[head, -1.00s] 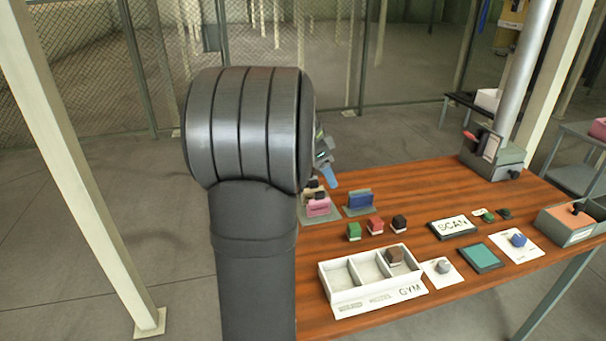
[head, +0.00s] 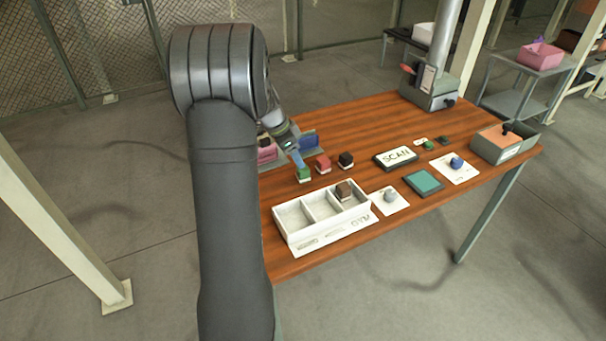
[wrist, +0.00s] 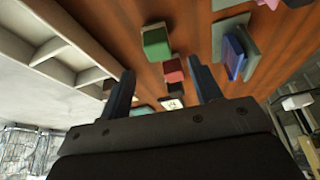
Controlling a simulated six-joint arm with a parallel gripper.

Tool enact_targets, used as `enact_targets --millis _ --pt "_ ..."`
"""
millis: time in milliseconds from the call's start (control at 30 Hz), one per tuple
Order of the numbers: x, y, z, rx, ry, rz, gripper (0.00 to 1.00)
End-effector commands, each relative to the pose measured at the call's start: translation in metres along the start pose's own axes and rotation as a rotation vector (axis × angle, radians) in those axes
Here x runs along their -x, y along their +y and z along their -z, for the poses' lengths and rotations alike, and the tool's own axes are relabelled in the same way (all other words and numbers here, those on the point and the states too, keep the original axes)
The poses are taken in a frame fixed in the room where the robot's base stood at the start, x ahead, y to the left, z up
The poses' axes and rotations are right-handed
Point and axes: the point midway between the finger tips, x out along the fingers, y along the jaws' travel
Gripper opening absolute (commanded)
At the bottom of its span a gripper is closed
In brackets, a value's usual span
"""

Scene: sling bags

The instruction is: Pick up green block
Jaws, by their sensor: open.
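The green block (head: 304,176), with a pale underside, sits on the wooden table in the head view, at the left end of a short row of blocks. My gripper (head: 298,160) is open and empty, its blue fingers pointing down just above and behind the green block. The wrist view shows the green block (wrist: 156,43) just beyond the fingertips, roughly in line with the gap of my open gripper (wrist: 160,66). I cannot tell the exact gap between fingertips and block.
A red block (head: 323,164) and a dark block (head: 346,160) stand right of it. A white divided tray (head: 298,238) holding a brown block (head: 344,191) is in front. A blue item (head: 309,141) stands close behind. The SCAN sign (head: 397,157) lies further right.

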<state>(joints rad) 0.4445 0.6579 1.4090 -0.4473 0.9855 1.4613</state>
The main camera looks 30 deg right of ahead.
Motion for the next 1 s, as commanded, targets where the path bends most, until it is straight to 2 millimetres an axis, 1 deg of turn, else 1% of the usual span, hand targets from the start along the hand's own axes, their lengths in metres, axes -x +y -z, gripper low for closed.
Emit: enact_targets --millis 33,100,200,367,467,600,700,767,933,967,1000 --pt "-0.010 0.001 0.000 0.000 -0.001 -0.003 0.58" --pt "-0.019 0.000 0.000 0.000 -0.001 -0.002 0.58" --pt "-0.028 0.000 0.000 0.000 0.000 0.000 0.58" --pt "-0.034 0.000 -0.001 0.000 0.000 0.000 0.58" --pt "-0.045 0.002 -0.002 0.000 -0.001 -0.002 0.58" --pt "-0.067 0.004 -0.005 0.000 -0.002 -0.003 0.58" --pt "-0.079 0.003 -0.004 0.001 -0.001 -0.001 0.58" --pt "-0.082 0.003 -0.004 0.001 -0.001 0.000 0.58" --pt "-0.082 0.003 -0.004 0.001 0.000 0.001 0.58" --pt "-0.082 0.003 -0.004 0.001 0.000 0.001 0.56" --pt "-0.082 0.003 -0.004 0.000 0.000 0.001 0.48"
